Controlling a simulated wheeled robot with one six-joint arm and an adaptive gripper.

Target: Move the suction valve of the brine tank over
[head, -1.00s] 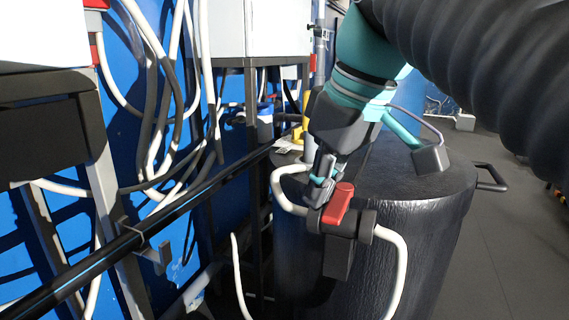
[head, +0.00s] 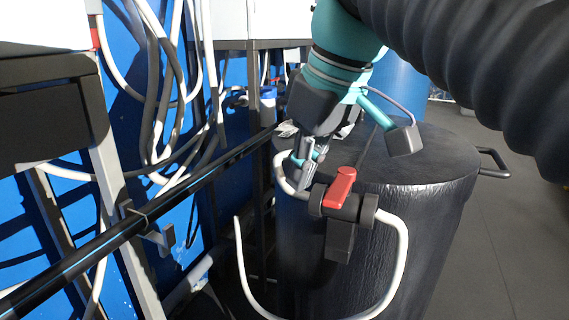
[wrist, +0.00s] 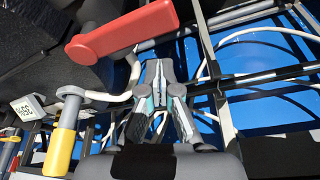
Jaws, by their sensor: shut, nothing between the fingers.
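The brine tank (head: 430,165) is a black drum with a side handle, right of centre in the head view. The suction valve is a dark body (head: 365,209) at the tank's near upper edge, with a red lever (head: 340,187) tilted up to the right. The red lever (wrist: 122,31) also shows large at the upper left of the wrist view. White hose runs from both sides of the valve. My gripper (head: 299,185) is just left of the lever, beside the valve. The wrist view shows its fingers (wrist: 160,72) together and empty, apart from the lever.
A black rail (head: 130,225) runs diagonally left of the tank. White and grey hoses (head: 160,90) hang on the blue wall. A yellow-handled part (wrist: 62,142) stands at lower left in the wrist view. Floor right of the tank is clear.

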